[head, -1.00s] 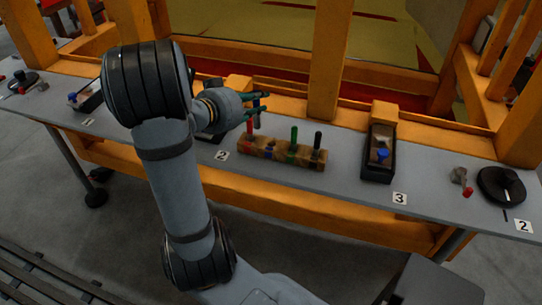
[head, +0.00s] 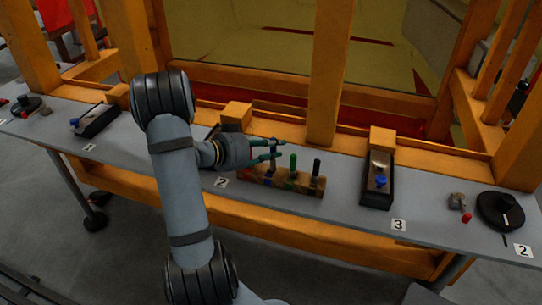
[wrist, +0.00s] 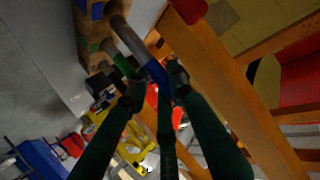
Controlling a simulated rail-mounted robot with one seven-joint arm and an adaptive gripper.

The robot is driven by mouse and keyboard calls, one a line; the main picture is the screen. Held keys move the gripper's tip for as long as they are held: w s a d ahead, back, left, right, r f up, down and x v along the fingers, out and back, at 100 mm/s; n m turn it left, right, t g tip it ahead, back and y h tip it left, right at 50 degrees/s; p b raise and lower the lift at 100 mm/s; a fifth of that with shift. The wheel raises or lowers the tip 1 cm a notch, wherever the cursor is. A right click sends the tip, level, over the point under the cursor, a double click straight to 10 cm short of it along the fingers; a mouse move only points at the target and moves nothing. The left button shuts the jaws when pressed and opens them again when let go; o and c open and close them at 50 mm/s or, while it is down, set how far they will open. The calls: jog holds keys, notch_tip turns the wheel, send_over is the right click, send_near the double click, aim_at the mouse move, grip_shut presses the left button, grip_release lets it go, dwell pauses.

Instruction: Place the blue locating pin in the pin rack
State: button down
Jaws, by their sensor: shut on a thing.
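The pin rack (head: 254,178) is a brown block on the table in the head view, and part of it shows at the upper left of the wrist view (wrist: 96,12). A green pin (head: 293,162) and a black pin (head: 316,168) stand upright in it. My gripper (head: 279,150) is over the rack's left half, left of the green pin. In the wrist view my fingers are closed around the blue part of the blue locating pin (wrist: 157,72); its grey shaft (wrist: 129,38) points to the rack. The fingers hide the pin's lower part, so I cannot tell whether it is seated.
A black tray with a blue-ended part (head: 378,185) lies to the right, near the label 3 (head: 398,225). Another tray (head: 95,120) lies at the left. An orange post (head: 330,75) rises behind the rack. A round black fixture (head: 500,210) is at far right.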

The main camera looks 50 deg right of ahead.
aim_at(271, 170)
jog(key=shift+w+d+f, duration=0.2)
jog(key=shift+w+f, duration=0.2)
jog(key=shift+f, duration=1.85)
jog(key=shift+f, duration=0.2)
jog(key=c, duration=1.6)
grip_release()
jog(key=shift+o, duration=0.4)
jog(key=shift+w+a+r, duration=0.1)
jog(key=shift+a+r, duration=0.1)
jog(key=shift+r, duration=0.05)
jog(key=b+v, duration=0.1)
jog(key=v, duration=1)
jog(key=shift+a, duration=0.3)
